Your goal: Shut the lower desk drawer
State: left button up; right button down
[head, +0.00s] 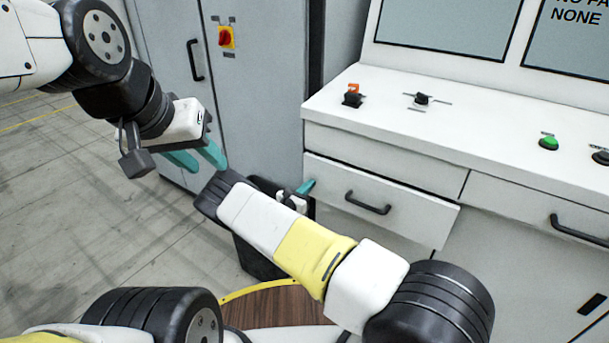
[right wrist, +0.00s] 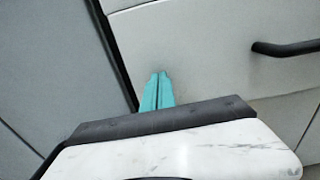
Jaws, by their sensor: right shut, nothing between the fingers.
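The lower desk drawer (head: 420,212) has a light grey front and a black bar handle (head: 368,203). Its front stands out from the desk, so the drawer is partly open. My right gripper (head: 306,187) is at the left end of this front, mostly hidden behind my forearm. In the right wrist view its teal fingers (right wrist: 158,88) are together and empty, in front of the pale drawer front (right wrist: 200,45), left of the handle (right wrist: 285,48). I cannot tell whether they touch it. My left gripper (head: 197,158) is open and empty in front of the grey cabinet.
The white desk (head: 455,130) carries a red-orange switch (head: 352,95), a black knob (head: 422,99) and a green button (head: 549,142). Another drawer handle (head: 577,230) is at the right. A grey cabinet (head: 265,90) stands left of the desk. Open floor (head: 70,200) lies at the left.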

jog(key=shift+w+d, duration=0.2)
jog(key=x, duration=0.3)
jog(key=shift+w+d+r, duration=0.1)
jog(key=shift+w+r, duration=0.05)
jog(key=shift+w, duration=0.05)
dwell(0.4)
